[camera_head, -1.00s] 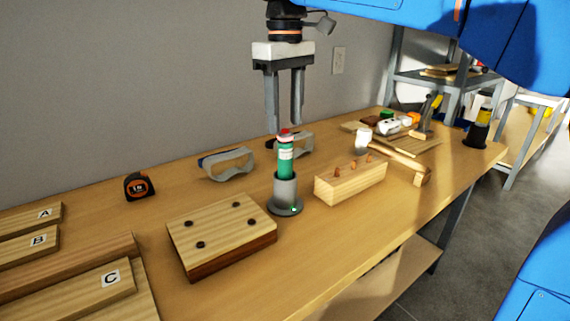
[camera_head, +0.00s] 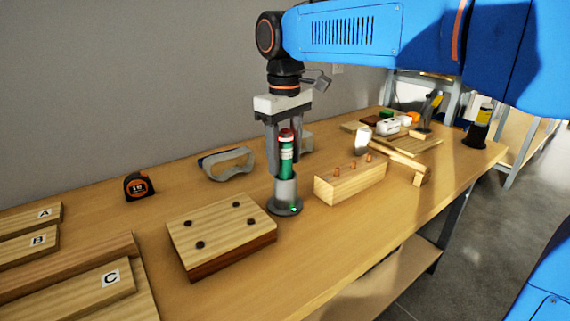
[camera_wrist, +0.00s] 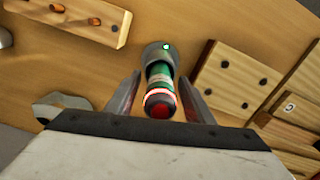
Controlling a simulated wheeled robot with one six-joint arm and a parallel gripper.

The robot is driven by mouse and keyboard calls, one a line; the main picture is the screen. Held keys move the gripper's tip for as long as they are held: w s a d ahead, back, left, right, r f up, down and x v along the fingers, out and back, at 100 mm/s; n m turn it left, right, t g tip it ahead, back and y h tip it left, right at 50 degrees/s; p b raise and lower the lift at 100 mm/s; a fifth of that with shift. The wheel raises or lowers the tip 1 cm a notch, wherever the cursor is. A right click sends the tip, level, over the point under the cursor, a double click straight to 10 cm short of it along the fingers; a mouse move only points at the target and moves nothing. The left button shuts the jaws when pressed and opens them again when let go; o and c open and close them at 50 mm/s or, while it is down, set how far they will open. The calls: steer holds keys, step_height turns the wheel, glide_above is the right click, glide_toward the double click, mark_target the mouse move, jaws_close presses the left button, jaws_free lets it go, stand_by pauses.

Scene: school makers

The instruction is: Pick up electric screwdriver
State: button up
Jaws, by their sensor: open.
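The electric screwdriver (camera_head: 286,157) is green with white bands and a red top. It stands upright in a round grey holder (camera_head: 285,194) with a small green light on its base. It also shows in the wrist view (camera_wrist: 160,92), red end toward the camera. My gripper (camera_head: 286,172) is open and points straight down, with one finger on each side of the screwdriver's body. In the wrist view the fingers (camera_wrist: 160,103) flank it, with a gap visible on the left; the right finger is close to it.
A wooden block with four-corner holes (camera_head: 221,232) lies front left of the holder. A block with pegs (camera_head: 350,183) and a mallet (camera_head: 395,155) are to the right. Safety goggles (camera_head: 228,163) and a tape measure (camera_head: 138,186) lie behind. Lettered boards (camera_head: 75,285) are at left.

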steer(key=shift+c, duration=0.6)
jaws_close()
